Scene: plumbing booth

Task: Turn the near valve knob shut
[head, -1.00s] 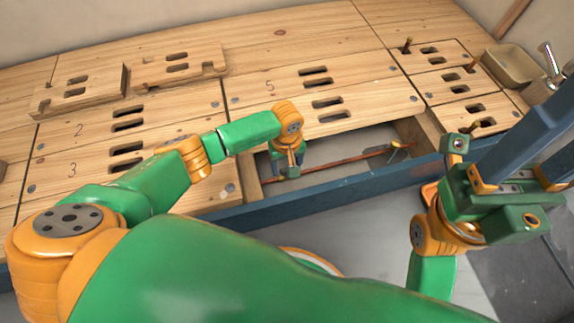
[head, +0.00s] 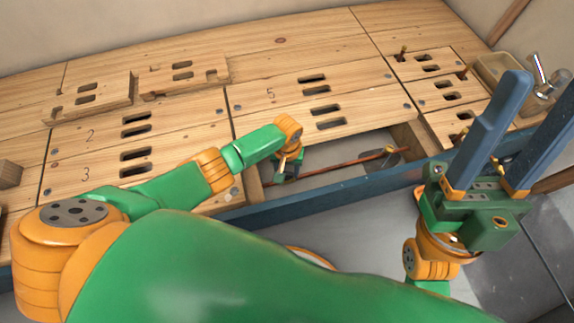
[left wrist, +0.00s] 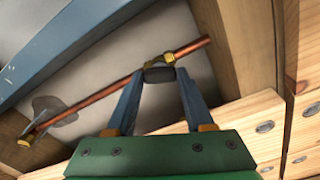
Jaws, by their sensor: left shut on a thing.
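The near valve is a brass fitting on a copper pipe (head: 345,164) inside the open bay of the bench. In the left wrist view its dark knob (left wrist: 159,75) sits between my left fingertips, with brass (left wrist: 168,57) showing just beyond it. My left gripper (left wrist: 160,78) is shut on this knob. In the head view my left gripper (head: 284,178) reaches down at the bay's left end, and the knob is hidden there. My right gripper (head: 522,125) is open and empty, raised at the right with its blue fingers apart.
Another brass fitting (head: 394,151) shows at the pipe's right end. Slotted wooden panels (head: 320,95) surround the bay behind and at the sides, and a blue rail (head: 330,194) runs along its front. A beige bin (head: 500,68) stands at the back right.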

